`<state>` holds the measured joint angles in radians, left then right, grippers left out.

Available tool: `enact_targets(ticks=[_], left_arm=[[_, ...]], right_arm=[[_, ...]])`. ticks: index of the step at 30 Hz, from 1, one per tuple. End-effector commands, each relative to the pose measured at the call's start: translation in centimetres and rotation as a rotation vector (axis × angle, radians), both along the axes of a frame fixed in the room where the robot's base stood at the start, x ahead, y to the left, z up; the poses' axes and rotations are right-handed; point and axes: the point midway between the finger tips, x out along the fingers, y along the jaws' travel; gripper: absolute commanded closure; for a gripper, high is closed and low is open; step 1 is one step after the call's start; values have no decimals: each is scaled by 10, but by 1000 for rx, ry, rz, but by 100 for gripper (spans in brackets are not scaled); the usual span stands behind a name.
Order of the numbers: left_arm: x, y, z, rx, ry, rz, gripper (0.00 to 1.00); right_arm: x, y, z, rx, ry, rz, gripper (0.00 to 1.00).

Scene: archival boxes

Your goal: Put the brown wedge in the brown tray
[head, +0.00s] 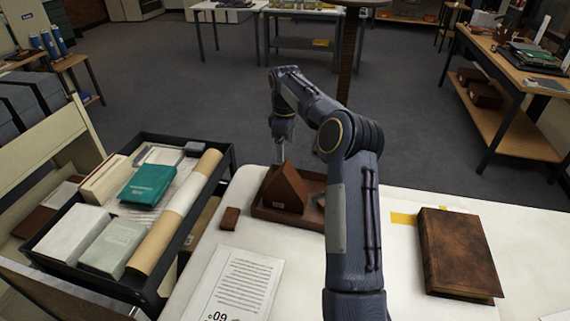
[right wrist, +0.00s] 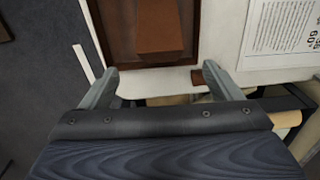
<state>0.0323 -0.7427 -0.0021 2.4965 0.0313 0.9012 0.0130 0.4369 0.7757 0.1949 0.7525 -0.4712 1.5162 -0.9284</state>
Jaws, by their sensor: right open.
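The brown wedge (head: 285,188) has a peaked, roof-like shape with a small pale label. It stands inside the brown tray (head: 263,213), with the tray's rim around it. In the right wrist view the wedge (right wrist: 165,28) is at the top, on the floor of the tray (right wrist: 123,30). My right gripper (head: 280,153) is at the tray's far side, just behind the wedge. In the right wrist view its two fingers (right wrist: 153,78) are apart with nothing between them. My right arm hides the tray's right part. My left gripper is not in view.
A small brown block (head: 230,218) and a printed sheet (head: 236,285) lie left of the tray on the white table (head: 395,300). A brown book (head: 455,252) lies at the right. A black bin (head: 150,285) of boxes and a roll stands at the left.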

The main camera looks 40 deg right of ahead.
Motion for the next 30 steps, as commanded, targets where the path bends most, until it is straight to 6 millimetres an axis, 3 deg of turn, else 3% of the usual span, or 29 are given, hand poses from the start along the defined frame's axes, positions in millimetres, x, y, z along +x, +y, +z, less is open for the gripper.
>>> enact_targets(ticks=[5, 8, 11, 15, 20, 25, 30], left_arm=[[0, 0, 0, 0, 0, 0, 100], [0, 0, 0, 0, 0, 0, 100], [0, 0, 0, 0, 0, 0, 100], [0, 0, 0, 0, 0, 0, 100], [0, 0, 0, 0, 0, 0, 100], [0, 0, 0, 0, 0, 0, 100], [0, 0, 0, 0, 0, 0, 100]], right_arm=[[-1, 3, 8, 0, -6, -2, 15], [-8, 16, 27, 2, -35, -17, 15], [-28, 41, 59, 11, -85, -57, 15], [-75, 88, 98, 51, -169, -152, 15], [-146, 139, 118, 132, -249, -290, 15], [-227, 190, 109, 254, -315, -460, 15], [-294, 233, 77, 392, -347, -621, 15]])
